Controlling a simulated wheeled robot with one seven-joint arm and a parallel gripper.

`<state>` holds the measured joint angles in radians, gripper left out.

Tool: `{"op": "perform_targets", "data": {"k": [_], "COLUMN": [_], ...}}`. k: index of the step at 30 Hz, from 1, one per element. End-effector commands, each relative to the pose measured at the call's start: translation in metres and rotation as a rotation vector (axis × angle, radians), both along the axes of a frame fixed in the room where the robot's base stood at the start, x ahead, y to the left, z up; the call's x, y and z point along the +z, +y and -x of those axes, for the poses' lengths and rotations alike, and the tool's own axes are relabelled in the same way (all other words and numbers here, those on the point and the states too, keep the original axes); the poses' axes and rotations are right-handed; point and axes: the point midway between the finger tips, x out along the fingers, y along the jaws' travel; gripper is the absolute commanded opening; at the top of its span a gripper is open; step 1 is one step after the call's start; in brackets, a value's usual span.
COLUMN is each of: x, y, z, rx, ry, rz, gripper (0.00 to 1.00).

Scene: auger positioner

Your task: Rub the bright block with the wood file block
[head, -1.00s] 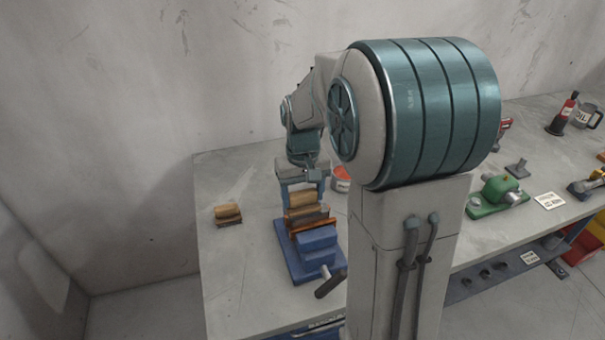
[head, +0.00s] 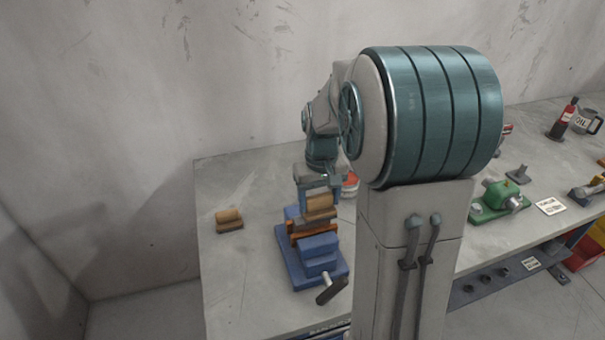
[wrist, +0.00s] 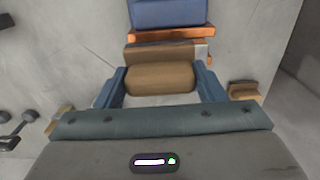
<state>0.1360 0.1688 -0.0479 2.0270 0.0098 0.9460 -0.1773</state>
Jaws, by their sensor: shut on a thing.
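My gripper (wrist: 161,78) is shut on the wood file block (wrist: 160,77), with one blue finger at each end of its rounded wooden handle. In the head view the file block (head: 320,206) is over the jaws of the blue vise (head: 314,262). The vise has orange jaw faces (wrist: 172,36). A small pale, shiny patch (wrist: 202,50), which looks like part of the bright block, shows beside the file block's brown base in the wrist view. The rest is hidden. Whether the file block touches it, I cannot tell.
A second wooden-handled block (head: 229,220) lies on the grey bench (head: 245,285), left of the vise. A red-and-white tin (head: 350,184) stands behind. A green machine (head: 500,200) is to the right. The vise handle (head: 331,289) sticks out in front. The left bench front is clear.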

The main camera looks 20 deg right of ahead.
Motion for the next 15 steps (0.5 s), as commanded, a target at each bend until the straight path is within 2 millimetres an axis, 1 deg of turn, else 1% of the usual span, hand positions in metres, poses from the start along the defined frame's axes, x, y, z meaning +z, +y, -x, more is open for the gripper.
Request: {"op": "perform_targets", "data": {"k": [12,14,15], "x": [0.0,0.007,0.015], "y": [0.031,0.031,0.03], "z": [0.001,0.001,0.0], "rx": [-0.015,-0.018,-0.018], "ry": [0.001,0.001,-0.003], "rz": [0.0,0.0,0.0], "gripper": [0.42,0.42,0.42]}}
